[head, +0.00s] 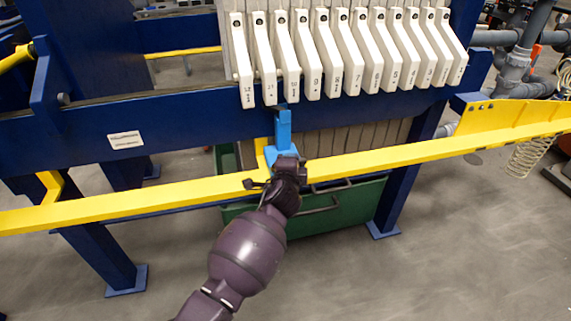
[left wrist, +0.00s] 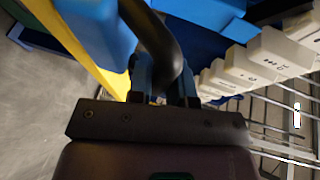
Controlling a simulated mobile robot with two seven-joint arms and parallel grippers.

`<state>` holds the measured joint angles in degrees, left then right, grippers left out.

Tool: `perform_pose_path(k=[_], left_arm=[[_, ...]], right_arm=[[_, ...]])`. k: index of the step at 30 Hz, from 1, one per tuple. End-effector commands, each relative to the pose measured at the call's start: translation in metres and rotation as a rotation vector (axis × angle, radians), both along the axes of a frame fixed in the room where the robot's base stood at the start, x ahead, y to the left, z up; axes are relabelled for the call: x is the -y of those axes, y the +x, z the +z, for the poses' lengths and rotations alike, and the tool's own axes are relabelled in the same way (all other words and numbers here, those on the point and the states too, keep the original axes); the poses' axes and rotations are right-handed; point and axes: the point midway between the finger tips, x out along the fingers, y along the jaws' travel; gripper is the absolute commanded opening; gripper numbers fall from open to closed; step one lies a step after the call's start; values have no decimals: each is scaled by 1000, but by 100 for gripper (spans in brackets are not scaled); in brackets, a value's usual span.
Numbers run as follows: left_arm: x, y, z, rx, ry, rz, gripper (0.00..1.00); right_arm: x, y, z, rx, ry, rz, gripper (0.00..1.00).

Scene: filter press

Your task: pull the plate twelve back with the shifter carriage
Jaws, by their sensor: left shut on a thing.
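Plate twelve (head: 243,62) is the leftmost off-white plate handle in the row, hanging upright close beside plate eleven (head: 264,60). The blue shifter carriage (head: 283,130) sits at the yellow rail, its upright post below the third plate from the left in the head view. Its blue body (left wrist: 95,22) also shows in the left wrist view. My left gripper (head: 287,170) is at the carriage's front, shut on a dark curved handle (left wrist: 158,42); my forearm hides part of the carriage. Contact between carriage and plate twelve is not visible. My right gripper is not in view.
The yellow rail (head: 390,158) runs across the front of the blue press frame (head: 190,120). A green bin (head: 335,215) stands beneath. Several more plates (head: 390,50) continue closely packed to the right. Space left of plate twelve is open. Grey pipes (head: 515,65) stand at right.

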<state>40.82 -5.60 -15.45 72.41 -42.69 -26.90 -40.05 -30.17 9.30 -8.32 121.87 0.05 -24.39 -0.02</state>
Motion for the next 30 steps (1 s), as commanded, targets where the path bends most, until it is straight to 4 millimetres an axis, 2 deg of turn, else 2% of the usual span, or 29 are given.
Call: perform_pose_path(k=[8,9,13,23,30], left_arm=[[0,0,0,-1,0,-1,0],[0,0,0,-1,0,-1,25],[0,0,0,0,0,0,43],[-1,-2,1,0,0,0,43],[-5,-23,9,4,-2,0,43]], right_arm=[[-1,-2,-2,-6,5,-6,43],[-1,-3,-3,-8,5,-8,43],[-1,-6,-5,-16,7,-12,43],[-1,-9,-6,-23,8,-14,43],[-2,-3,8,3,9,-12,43]])
